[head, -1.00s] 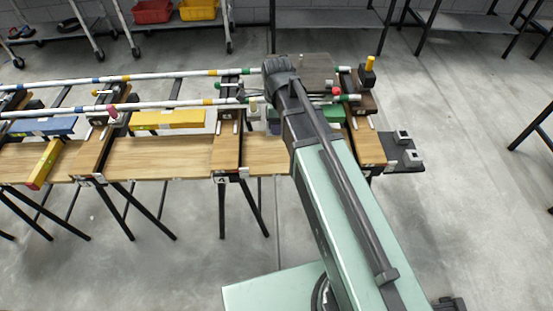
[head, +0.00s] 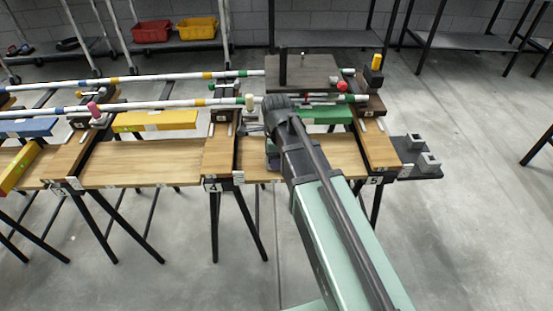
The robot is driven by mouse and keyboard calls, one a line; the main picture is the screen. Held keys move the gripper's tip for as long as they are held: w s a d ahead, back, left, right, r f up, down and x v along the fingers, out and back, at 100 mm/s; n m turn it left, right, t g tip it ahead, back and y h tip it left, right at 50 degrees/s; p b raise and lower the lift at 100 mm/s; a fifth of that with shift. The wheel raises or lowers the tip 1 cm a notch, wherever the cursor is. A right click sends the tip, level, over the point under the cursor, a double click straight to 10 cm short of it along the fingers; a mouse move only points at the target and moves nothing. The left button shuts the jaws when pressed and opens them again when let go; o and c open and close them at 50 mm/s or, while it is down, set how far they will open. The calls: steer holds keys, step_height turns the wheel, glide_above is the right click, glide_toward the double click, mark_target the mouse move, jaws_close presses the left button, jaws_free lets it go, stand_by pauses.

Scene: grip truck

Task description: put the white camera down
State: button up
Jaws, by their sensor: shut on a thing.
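My arm reaches from the bottom right to the row of wooden boards, and its dark end covers the place in front of the rails. My gripper (head: 272,152) shows only as a small dark edge beside and below the wrist, over the board between the supports marked 4 and 5. Its fingers are hidden behind my arm. The white camera cannot be made out; my arm hides whatever the gripper is shut on. How near it is to the board cannot be told.
Striped rails (head: 160,110) run across the supports. A dark platform (head: 315,72) with a post sits on them, near a red knob (head: 342,86). A green block (head: 325,115) lies behind my arm. A yellow block (head: 155,121) lies left. The wooden board (head: 140,165) has clear room.

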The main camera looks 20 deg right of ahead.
steer(key=shift+f, duration=0.2)
steer(key=o, duration=1)
steer(key=shift+r, duration=0.1)
steer(key=shift+c, duration=0.2)
step_height(320, 180, up, 13)
steer(key=p, duration=1.2)
steer(key=shift+s+f+n, duration=0.35)
steer(key=shift+n, duration=0.15)
steer(key=s+n, duration=1)
steer(key=n, duration=0.9)
steer(key=shift+s+a+n, duration=0.2)
steer(key=shift+s+n, duration=0.1)
steer(key=shift+s, duration=0.1)
